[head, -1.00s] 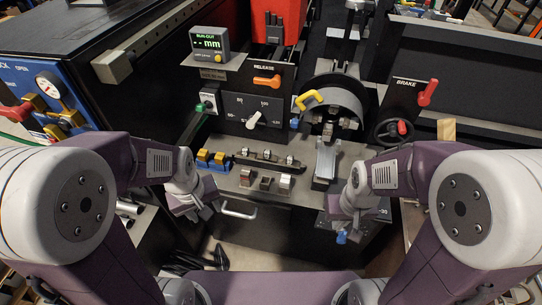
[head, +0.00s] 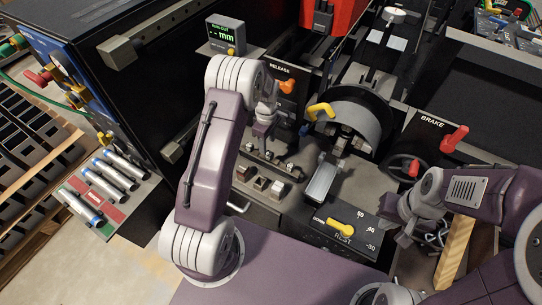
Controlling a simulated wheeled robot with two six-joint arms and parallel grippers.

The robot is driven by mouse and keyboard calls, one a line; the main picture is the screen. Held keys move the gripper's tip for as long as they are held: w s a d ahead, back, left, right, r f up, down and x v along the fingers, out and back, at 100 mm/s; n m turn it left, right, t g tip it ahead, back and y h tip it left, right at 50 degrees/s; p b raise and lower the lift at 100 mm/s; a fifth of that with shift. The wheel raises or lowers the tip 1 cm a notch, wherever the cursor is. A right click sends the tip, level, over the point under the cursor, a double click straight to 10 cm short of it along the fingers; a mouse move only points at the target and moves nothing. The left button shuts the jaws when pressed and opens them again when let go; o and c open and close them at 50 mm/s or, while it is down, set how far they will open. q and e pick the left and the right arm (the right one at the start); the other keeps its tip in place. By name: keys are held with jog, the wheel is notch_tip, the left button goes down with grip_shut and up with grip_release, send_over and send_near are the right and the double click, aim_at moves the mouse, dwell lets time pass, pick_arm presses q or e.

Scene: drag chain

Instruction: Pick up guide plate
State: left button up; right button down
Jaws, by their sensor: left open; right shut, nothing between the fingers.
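I cannot tell for certain which part is the guide plate. A pale flat metal piece (head: 322,182) lies on the bench below the round chuck (head: 352,122). Small metal blocks (head: 260,184) sit in a row to its left, in front of a dark rail (head: 268,160) with small fittings. My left gripper (head: 262,146) hangs above the rear of this rail, fingers open and small in view, apart from the pale piece. My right gripper (head: 404,238) is shut and empty, low at the right beside the dial panel marked REST (head: 335,236).
The orange release lever (head: 288,87), yellow handle (head: 320,111) and red brake lever (head: 454,139) stand up around the bench.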

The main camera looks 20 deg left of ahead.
aim_at(269, 153)
pick_arm(q)
jog(key=f, duration=0.2)
jog(key=w+d+f, duration=0.1)
jog(key=shift+d+f, duration=0.1)
jog(key=shift+f, duration=0.15)
jog(key=f, duration=0.1)
jog(key=f+p, duration=0.1)
jog(key=f, duration=0.2)
jog(key=shift+s+a+f, duration=0.1)
jog(key=shift+s+a, duration=0.2)
jog(key=shift+a, duration=0.05)
jog(key=shift+w+d+f, duration=0.1)
jog(key=shift+w+f, duration=0.15)
jog(key=shift+f, duration=0.2)
grip_shut()
